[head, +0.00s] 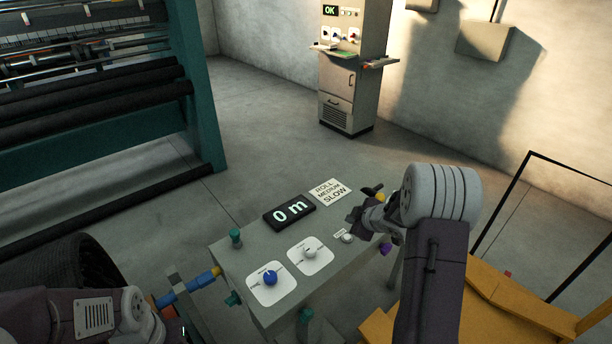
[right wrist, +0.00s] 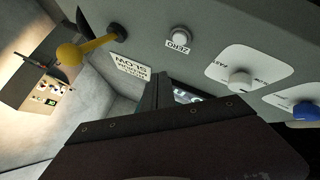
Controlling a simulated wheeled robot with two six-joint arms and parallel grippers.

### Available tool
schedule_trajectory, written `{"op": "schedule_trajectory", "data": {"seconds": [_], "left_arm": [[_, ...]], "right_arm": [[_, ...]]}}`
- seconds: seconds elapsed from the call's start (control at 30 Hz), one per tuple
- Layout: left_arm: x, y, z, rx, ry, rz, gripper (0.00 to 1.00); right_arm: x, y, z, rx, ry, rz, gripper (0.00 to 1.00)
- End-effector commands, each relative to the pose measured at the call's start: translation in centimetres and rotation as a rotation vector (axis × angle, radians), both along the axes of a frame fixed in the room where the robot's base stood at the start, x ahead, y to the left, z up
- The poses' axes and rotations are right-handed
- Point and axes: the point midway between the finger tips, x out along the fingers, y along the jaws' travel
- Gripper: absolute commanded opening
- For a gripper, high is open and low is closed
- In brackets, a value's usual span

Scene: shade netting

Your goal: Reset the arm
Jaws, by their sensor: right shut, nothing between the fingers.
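My right arm reaches in from the lower right of the head view. Its gripper (head: 360,212) is shut and empty above the right end of the grey control console (head: 228,262). In the right wrist view its dark fingers (right wrist: 164,90) lie together, with the console face behind them. My left arm shows at the lower left, but its gripper is out of view. A yellow-knobbed lever (right wrist: 68,54) shows left of the fingers in the right wrist view. A white ZERO button (right wrist: 180,33) is above them. The display (head: 289,212) reads 0 m.
The console carries a blue knob (head: 270,278), a white knob (head: 310,253) and a ROLL MEDIUM SLOW card (head: 330,192). A large roller machine (head: 205,90) stands at the left. A cabinet (head: 338,85) with an OK display stands at the back. Open floor lies between them.

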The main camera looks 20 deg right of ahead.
Motion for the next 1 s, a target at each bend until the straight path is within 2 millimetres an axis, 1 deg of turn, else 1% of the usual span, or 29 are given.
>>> {"op": "schedule_trajectory", "data": {"seconds": [0.07,0.1,0.17,0.2,0.27,0.3,0.33,0.37,0.4,0.47,0.5,0.57,0.6,0.7,0.8,0.83,0.9,1.0], "left_arm": [[0.0,0.0,0.0,0.0,0.0,0.0,0.36],[0.0,0.0,0.0,0.0,0.0,0.0,0.36],[0.0,0.0,0.0,0.0,0.0,0.0,0.36],[0.0,0.0,0.0,0.0,0.0,0.0,0.36],[0.0,0.0,0.0,0.0,0.0,0.0,0.36],[0.0,0.0,0.0,0.0,0.0,0.0,0.36],[0.0,0.0,0.0,0.0,0.0,0.0,0.36],[0.0,0.0,0.0,0.0,0.0,0.0,0.36],[0.0,0.0,0.0,0.0,0.0,0.0,0.36],[0.0,0.0,0.0,0.0,0.0,0.0,0.36],[0.0,0.0,0.0,0.0,0.0,0.0,0.36],[0.0,0.0,0.0,0.0,0.0,0.0,0.36],[0.0,0.0,0.0,0.0,0.0,0.0,0.36],[0.0,0.0,0.0,0.0,0.0,0.0,0.36],[0.0,0.0,0.0,0.0,0.0,0.0,0.36],[0.0,0.0,0.0,0.0,0.0,0.0,0.36],[0.0,0.0,0.0,0.0,0.0,0.0,0.36],[0.0,0.0,0.0,0.0,0.0,0.0,0.36]], "right_arm": [[0.1,0.3,0.0,0.0,-0.001,0.007,0.0],[0.4,1.0,0.2,-0.002,-0.004,0.022,0.0],[1.2,2.6,1.5,-0.013,-0.026,0.058,0.0],[1.7,4.1,2.7,-0.022,-0.049,0.091,0.0],[2.1,7.3,4.9,-0.024,-0.083,0.137,0.0],[1.9,9.6,6.4,-0.011,-0.101,0.142,0.0],[1.2,11.4,7.5,0.007,-0.1,0.116,0.0],[0.2,12.6,8.0,0.031,-0.084,0.067,0.0],[-1.6,13.4,8.0,0.066,-0.041,-0.014,0.0],[-5.1,14.2,7.1,0.123,0.051,-0.15,0.0],[-7.8,14.4,6.1,0.164,0.127,-0.248,0.0],[-12.0,14.6,4.4,0.222,0.25,-0.388,0.0],[-14.7,14.6,3.2,0.254,0.331,-0.475,0.0],[-20.1,14.8,1.0,0.316,0.51,-0.658,0.0],[-23.4,15.4,-0.1,0.349,0.63,-0.763,0.0],[-24.0,15.5,-0.1,0.355,0.654,-0.784,0.0],[-24.7,15.6,-0.2,0.355,0.682,-0.803,0.0],[-24.7,15.6,-0.2,0.354,0.685,-0.806,0.0]]}}
